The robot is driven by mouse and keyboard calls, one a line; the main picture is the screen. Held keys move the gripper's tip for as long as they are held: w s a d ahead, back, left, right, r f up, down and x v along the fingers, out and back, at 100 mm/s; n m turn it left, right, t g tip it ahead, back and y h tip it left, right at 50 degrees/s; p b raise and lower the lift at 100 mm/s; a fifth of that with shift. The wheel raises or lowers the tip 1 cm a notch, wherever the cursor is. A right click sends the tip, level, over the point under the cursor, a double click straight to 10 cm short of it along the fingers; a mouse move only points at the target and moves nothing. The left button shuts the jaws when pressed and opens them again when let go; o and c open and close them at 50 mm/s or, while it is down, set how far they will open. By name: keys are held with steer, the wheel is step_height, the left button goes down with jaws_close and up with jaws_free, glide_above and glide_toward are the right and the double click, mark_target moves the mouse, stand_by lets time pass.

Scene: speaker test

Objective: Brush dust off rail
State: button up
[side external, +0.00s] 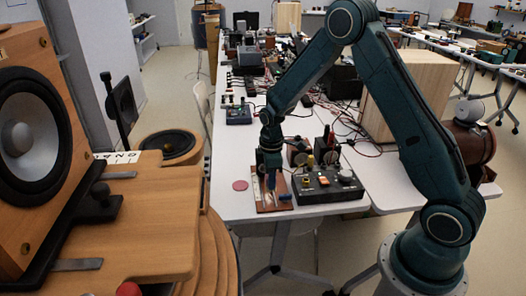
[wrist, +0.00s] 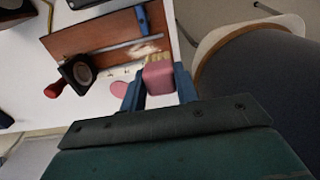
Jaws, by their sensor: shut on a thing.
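In the wrist view, my gripper (wrist: 159,84) has its blue fingers shut on a pink brush block (wrist: 158,78) with short yellow bristles (wrist: 157,57). A thin grey rail (wrist: 110,47) runs along a red-brown board (wrist: 90,36). A pale dust-like patch (wrist: 143,50) lies by the rail's right end, close to the bristles. I cannot tell whether the bristles touch it. In the side view, my gripper (side external: 271,180) points down over the board (side external: 268,204). The brush and rail are too small to make out there.
A pink disc (side external: 240,185) lies left of the board on the white table (side external: 230,206). A black control box (side external: 328,184) stands close on the right. A blue piece (wrist: 143,18) and a black round part (wrist: 78,70) with a red handle (wrist: 54,88) are near the rail.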

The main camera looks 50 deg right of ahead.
steer(key=shift+f, duration=4.05)
steer(key=shift+w+d+r, duration=0.1)
steer(key=shift+w+d, duration=0.55)
steer(key=shift+w, duration=0.05)
steer(key=shift+c, duration=0.3)
steer(key=shift+w+d, duration=1.9)
steer(key=shift+s+a, duration=2.55)
steer(key=shift+r, duration=4.15)
